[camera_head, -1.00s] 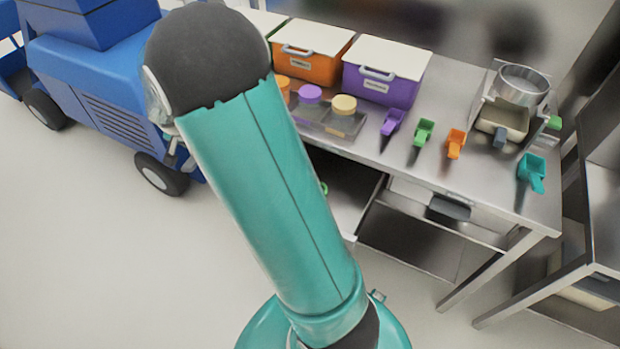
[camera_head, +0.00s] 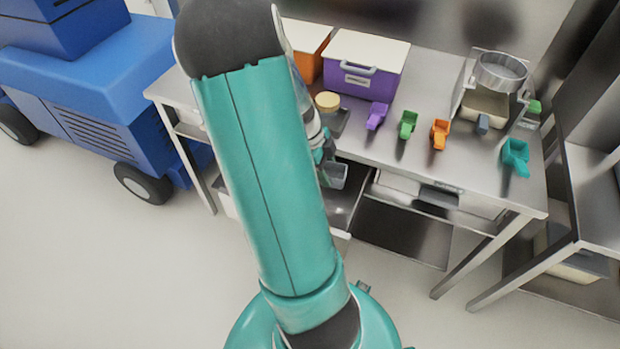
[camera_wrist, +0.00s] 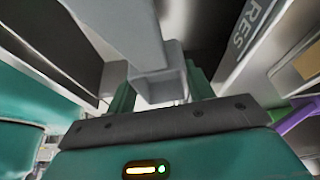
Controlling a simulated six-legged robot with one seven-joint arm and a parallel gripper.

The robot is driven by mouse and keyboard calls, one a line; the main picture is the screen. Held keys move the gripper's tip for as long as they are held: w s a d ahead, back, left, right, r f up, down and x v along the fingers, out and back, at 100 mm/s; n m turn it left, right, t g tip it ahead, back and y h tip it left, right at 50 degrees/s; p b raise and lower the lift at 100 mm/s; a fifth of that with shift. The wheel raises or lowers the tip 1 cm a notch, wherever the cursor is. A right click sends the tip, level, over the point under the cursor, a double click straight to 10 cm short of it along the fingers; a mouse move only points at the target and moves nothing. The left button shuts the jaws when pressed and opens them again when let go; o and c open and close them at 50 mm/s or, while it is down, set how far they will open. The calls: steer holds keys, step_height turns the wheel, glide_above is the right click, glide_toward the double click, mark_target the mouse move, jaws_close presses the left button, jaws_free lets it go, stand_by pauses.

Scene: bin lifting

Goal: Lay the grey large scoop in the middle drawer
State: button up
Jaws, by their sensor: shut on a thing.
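My gripper (camera_head: 326,150) is just right of my arm, by the front edge of the steel table. It is shut on the grey large scoop (camera_head: 337,176), which hangs below the tabletop, over or near a pulled-out drawer (camera_head: 345,210). This drawer seems to be the middle one; my arm hides its left part. In the wrist view, the grey scoop (camera_wrist: 155,85) sits between the green fingers of my gripper (camera_wrist: 160,92), its wide part pointing away. I cannot tell whether the scoop touches the drawer.
Purple (camera_head: 376,115), green (camera_head: 408,124), orange (camera_head: 440,133) and teal (camera_head: 516,155) scoops lie along the tabletop. A purple bin (camera_head: 362,80) and a sieve (camera_head: 500,72) stand behind. A blue vehicle (camera_head: 95,100) stands left.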

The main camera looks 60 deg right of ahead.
steer(key=shift+s+f+m+y, duration=0.15)
steer(key=shift+s+f+m, duration=0.15)
steer(key=shift+s, duration=0.25)
steer(key=shift+s+f+m+y, duration=0.15)
steer(key=shift+s+f+m, duration=0.15)
steer(key=shift+s, duration=0.25)
step_height(320, 180, down, 5)
steer(key=shift+w+f, duration=0.1)
steer(key=shift+f, duration=2.1)
steer(key=shift+f, duration=0.1)
steer(key=o, duration=1.1)
steer(key=shift+c, duration=0.2)
